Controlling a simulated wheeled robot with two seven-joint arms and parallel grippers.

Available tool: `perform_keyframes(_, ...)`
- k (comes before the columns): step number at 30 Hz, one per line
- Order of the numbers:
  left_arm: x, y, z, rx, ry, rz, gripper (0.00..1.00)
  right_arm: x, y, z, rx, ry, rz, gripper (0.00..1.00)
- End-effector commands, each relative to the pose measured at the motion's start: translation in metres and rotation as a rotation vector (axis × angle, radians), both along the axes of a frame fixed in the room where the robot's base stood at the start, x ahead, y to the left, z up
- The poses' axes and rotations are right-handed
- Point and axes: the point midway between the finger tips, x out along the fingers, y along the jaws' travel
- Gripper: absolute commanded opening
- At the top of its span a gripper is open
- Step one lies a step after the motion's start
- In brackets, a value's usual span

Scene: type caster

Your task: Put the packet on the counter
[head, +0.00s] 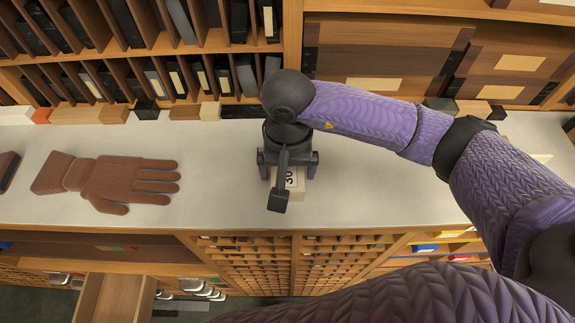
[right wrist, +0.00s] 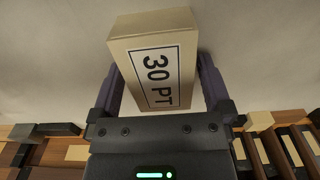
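In the head view the packet (head: 292,183) sits on the pale counter (head: 228,185), partly hidden under my right gripper (head: 288,172). My right gripper points down over it with one finger on each side. In the right wrist view the packet is between the fingers of the gripper (right wrist: 160,85), with narrow gaps seeming to show beside it, so the fingers look open around it. My left gripper is not in view.
A brown wooden hand (head: 125,182) lies on the counter to the left. Small blocks (head: 185,113) line the counter's back edge, below shelves of slotted cases. Wooden drawers (head: 385,60) stand at the back right. An open drawer (head: 115,298) juts out below at the front left.

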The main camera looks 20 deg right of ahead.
Motion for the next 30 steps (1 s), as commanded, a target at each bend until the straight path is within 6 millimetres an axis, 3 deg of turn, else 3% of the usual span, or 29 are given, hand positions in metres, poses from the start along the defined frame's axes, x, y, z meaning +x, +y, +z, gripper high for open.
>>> perform_keyframes(5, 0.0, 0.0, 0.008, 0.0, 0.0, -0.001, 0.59, 0.0, 0.0, 0.006, 0.0, 0.001, -0.001, 1.0)
perform_keyframes(8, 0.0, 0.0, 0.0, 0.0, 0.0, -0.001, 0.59, 0.001, 0.0, 0.019, 0.002, -0.005, 0.001, 1.0)
perform_keyframes(15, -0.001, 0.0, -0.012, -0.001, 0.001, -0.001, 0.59, 0.001, 0.0, 0.082, 0.001, -0.008, 0.001, 1.0)
perform_keyframes(21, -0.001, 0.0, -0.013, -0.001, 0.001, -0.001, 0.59, 0.0, 0.0, 0.118, 0.0, -0.003, 0.001, 1.0)
perform_keyframes(30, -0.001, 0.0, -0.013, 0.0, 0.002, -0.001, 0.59, 0.0, 0.0, 0.123, 0.0, 0.001, 0.0, 1.0)
